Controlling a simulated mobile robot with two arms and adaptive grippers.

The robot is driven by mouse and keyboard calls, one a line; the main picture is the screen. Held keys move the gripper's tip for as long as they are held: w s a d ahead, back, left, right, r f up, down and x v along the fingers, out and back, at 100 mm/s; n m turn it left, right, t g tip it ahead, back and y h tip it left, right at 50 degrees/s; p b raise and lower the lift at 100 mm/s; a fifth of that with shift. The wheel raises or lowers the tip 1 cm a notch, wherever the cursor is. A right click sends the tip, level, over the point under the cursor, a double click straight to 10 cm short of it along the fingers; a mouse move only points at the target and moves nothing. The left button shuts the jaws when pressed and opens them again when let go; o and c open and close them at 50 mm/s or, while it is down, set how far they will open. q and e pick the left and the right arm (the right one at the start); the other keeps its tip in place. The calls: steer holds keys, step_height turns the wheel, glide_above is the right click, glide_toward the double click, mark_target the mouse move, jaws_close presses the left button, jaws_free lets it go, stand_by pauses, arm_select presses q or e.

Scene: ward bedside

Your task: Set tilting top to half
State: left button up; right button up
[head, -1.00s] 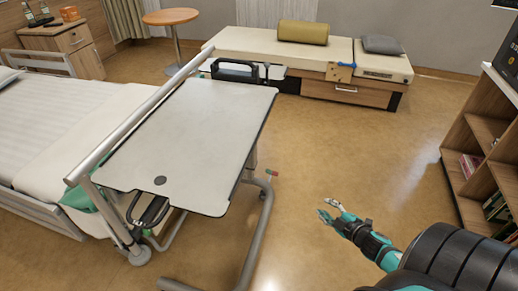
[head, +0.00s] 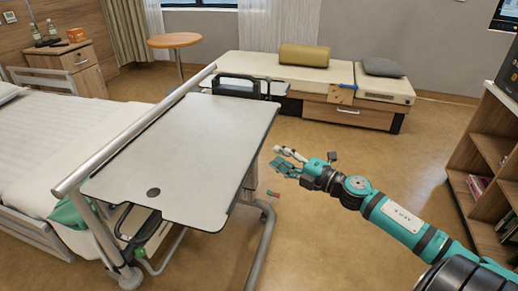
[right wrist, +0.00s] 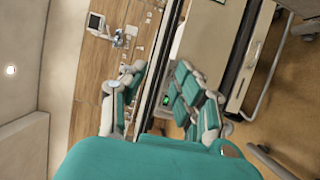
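The overbed table has a pale grey tilting top (head: 200,140) beside the bed in the head view. The top looks flat or nearly so, with a dark round spot near its front left corner. A metal rail runs along its left side. My right gripper (head: 283,162) is open and empty, just right of the top's right edge and apart from it. In the right wrist view the fingers (right wrist: 160,100) are spread, with the table's edge (right wrist: 245,60) beyond them. My left gripper is not in view.
The bed (head: 50,145) lies left of the table. A bench with cushions (head: 300,75) stands at the back, and a round side table (head: 174,40) behind the bed. A shelf (head: 490,150) stands at the right. The floor between is clear.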

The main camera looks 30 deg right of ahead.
mark_target(260, 147)
steer(key=shift+x, duration=3.9)
steer(key=shift+f, duration=0.1)
steer(key=c, duration=0.6)
jaws_close()
steer(key=shift+w+r, duration=0.1)
steer(key=shift+r, duration=0.1)
